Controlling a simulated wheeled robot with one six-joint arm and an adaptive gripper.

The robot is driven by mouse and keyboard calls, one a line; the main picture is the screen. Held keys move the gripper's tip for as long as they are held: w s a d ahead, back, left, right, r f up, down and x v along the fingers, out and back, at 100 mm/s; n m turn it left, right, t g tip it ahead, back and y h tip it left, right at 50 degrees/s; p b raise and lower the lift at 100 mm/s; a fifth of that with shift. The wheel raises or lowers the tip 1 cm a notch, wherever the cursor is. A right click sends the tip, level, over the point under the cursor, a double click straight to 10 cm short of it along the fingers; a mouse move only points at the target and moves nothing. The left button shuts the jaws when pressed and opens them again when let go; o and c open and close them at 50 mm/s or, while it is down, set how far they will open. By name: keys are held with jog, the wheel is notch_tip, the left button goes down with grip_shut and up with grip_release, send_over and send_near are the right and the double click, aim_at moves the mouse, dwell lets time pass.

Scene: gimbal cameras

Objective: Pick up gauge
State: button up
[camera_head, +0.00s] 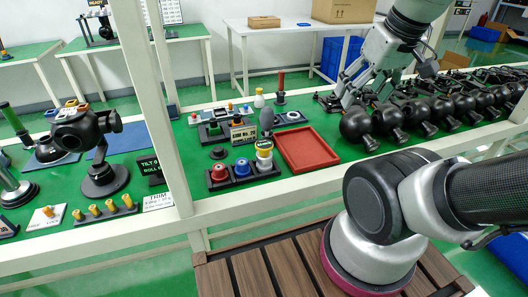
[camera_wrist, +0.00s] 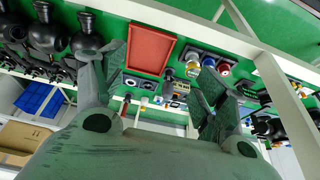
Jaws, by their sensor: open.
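My gripper (camera_head: 352,88) hangs over the green bench, beside the left end of a row of black camera-like heads. In the wrist view my gripper (camera_wrist: 160,68) has its two fingers spread wide with nothing between them. I cannot tell for sure which item is the gauge. A red-handled upright tool (camera_head: 281,86) stands at the back of the bench, left of my gripper; it also shows in the wrist view (camera_wrist: 125,104). A dark block with a pale ring (camera_head: 292,117) lies near it.
An empty red tray (camera_head: 307,149) lies in front of my gripper. A black holder (camera_head: 222,180) with red, blue and yellow-topped pieces sits left of it. Black heads (camera_head: 420,112) crowd the right side. A white post (camera_head: 165,110) and front rail (camera_head: 270,196) border the bench.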

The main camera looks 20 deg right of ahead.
jog(key=m+g, duration=0.6)
send_over(265, 143)
jog(key=s+d, duration=0.2)
jog(key=s, duration=0.3)
notch_tip(265, 143, down, 18)
jog(key=w+m, duration=0.1)
jog(key=m, duration=0.1)
jog(key=w+a+m+t, duration=0.1)
jog(key=w+m, duration=0.1)
jog(key=w+a+m, duration=0.1)
jog(key=m, duration=0.2)
jog(key=shift+w+f+t, duration=0.3)
jog(key=shift+w+f, duration=0.05)
jog(key=shift+w+a+m, duration=0.15)
jog(key=shift+w+m, duration=0.1)
jog(key=shift+m, duration=0.95)
jog(key=shift+f, duration=0.25)
jog(key=f, duration=0.7)
jog(key=shift+s+f, duration=0.15)
jog(key=shift+s, duration=0.05)
jog(key=c, duration=1.3)
